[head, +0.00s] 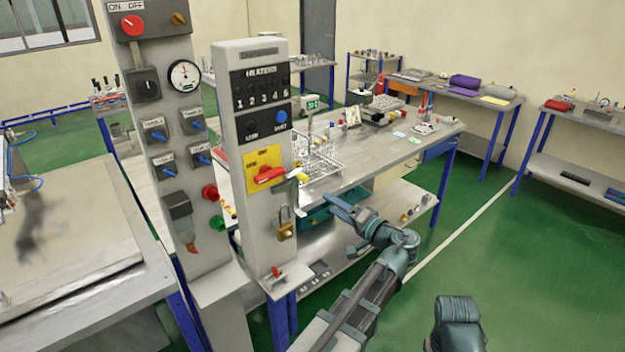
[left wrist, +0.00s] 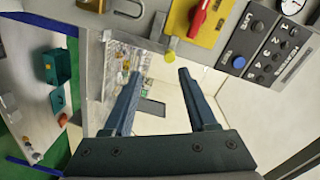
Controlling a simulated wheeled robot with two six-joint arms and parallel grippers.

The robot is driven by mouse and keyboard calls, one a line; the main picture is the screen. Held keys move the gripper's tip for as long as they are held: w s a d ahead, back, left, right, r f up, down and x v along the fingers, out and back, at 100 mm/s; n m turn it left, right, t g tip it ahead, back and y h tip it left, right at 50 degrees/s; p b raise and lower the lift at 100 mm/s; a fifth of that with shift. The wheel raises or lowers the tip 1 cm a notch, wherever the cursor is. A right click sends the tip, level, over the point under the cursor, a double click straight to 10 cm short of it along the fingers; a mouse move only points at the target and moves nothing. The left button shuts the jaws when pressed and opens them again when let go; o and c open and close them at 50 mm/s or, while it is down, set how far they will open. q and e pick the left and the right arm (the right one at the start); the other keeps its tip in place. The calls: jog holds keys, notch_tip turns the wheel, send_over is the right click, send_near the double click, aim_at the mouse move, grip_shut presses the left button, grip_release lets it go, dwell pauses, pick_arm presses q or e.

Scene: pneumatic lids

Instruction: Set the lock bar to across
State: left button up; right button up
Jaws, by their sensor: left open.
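A grey control post (head: 258,150) carries a yellow plate (head: 262,158) with a red rotary handle (head: 269,176). A small pale grey bar (head: 293,174), which looks like the lock bar, sits at the plate's lower right edge. In the left wrist view the red handle (left wrist: 200,18) shows at the top, with a grey bar (left wrist: 158,28) beside the yellow plate and a yellow round tip (left wrist: 170,57) near its end. My left gripper (head: 334,205) is open and empty, right of the post and apart from it. Its fingers (left wrist: 160,72) point towards the bar's yellow tip.
A brass padlock (head: 286,229) hangs on the post below the plate. A second post (head: 150,110) with switches and a gauge stands to the left. A bench (head: 380,150) with racks and parts lies behind my gripper. Green floor (head: 500,260) is clear to the right.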

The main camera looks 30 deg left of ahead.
aim_at(306, 180)
pick_arm(q)
jog(key=shift+y, duration=0.3)
jog(key=x, duration=0.4)
jog(key=r+x, duration=0.1)
jog(key=x, duration=0.4)
jog(key=w+x, duration=0.1)
jog(key=x, duration=0.4)
jog(key=shift+r, duration=0.35)
jog(key=shift+d, duration=0.1)
grip_shut()
dwell(0.7)
